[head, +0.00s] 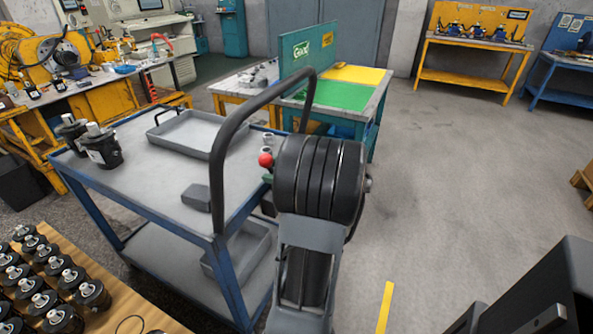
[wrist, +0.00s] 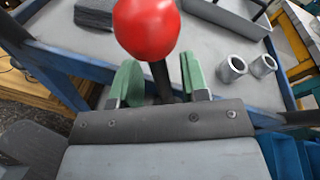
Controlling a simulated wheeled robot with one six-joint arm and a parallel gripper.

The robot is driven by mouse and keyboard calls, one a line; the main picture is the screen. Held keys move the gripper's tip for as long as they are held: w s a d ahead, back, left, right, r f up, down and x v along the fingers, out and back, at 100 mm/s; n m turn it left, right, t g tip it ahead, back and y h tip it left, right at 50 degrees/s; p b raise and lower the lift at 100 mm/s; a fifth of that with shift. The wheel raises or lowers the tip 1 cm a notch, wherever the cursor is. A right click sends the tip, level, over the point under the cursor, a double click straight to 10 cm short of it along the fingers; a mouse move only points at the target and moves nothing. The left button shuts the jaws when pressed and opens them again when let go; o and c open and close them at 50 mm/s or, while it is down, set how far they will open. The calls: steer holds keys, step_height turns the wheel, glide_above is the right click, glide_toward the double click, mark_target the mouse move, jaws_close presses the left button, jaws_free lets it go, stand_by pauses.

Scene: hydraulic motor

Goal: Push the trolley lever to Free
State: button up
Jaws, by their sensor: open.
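The trolley (head: 150,185) has a grey top and a blue frame, with a black curved handle (head: 222,150) at its near end. Its lever is a red ball knob (head: 265,160) on a dark stem, by the trolley's right edge. In the wrist view the red knob (wrist: 147,25) stands above my gripper (wrist: 160,75), and the black stem (wrist: 160,82) runs down between the two green finger pads. The fingers are open, with gaps visible on both sides of the stem. The stem's lower end is hidden by my gripper body. No Free marking is legible.
On the trolley are a grey tray (head: 190,135), black motors (head: 100,148), a small dark block (head: 197,197) and two metal sleeves (wrist: 232,69). A wooden surface with several black parts (head: 45,280) lies at lower left. The floor to the right (head: 455,190) is clear.

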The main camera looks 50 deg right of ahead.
steer(key=p+v, duration=0.1)
steer(key=v, duration=1)
steer(key=shift+s, duration=0.3)
steer(key=shift+d, duration=0.1)
